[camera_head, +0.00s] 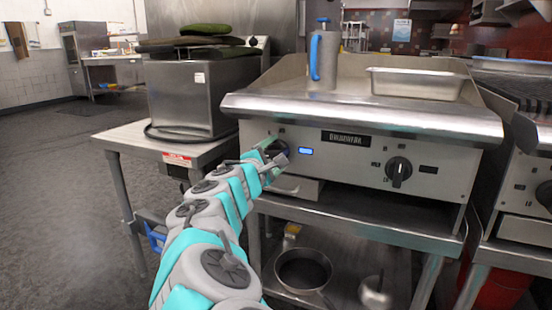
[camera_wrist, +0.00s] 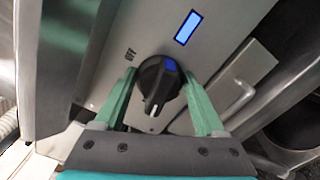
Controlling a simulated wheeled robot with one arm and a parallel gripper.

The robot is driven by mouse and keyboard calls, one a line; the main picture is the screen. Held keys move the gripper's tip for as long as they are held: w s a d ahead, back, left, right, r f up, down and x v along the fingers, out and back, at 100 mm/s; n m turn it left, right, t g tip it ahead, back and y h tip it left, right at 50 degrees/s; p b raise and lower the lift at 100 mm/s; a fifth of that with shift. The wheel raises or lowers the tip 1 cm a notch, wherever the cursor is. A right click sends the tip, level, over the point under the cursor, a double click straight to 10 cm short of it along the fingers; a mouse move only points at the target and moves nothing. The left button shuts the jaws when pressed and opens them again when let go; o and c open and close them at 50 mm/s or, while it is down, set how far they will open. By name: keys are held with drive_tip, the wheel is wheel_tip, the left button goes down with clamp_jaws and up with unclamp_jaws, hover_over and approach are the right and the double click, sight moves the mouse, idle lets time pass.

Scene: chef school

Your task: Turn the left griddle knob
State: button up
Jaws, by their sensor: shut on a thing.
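The left griddle knob (camera_wrist: 160,80) is round and black with a blue top and a white pointer mark. In the wrist view its pointer is toward the bottom of the picture, and an "OFF" label shows to its upper left. My gripper (camera_wrist: 160,82) is shut on the knob, with a green finger on each side of it. In the head view my gripper (camera_head: 272,154) is at the left of the griddle's front panel (camera_head: 340,165) and mostly hides the knob. A blue light (camera_head: 305,151) is lit to the right of the knob.
The right griddle knob (camera_head: 399,171) is on the same panel. A blue-handled container (camera_head: 323,60) and a metal pan (camera_head: 415,83) stand on the griddle top. A metal appliance (camera_head: 195,97) stands on the table at left. A pot (camera_head: 303,270) sits on the shelf below.

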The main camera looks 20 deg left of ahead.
sight(273, 156)
idle(0.4)
drive_tip(key=o, duration=1.1)
drive_tip(key=shift+c, duration=0.2)
drive_tip(key=shift+s+a, duration=0.15)
drive_tip(key=shift+s, duration=1.8)
drive_tip(key=shift+s+a, duration=0.15)
drive_tip(key=shift+s, duration=1.8)
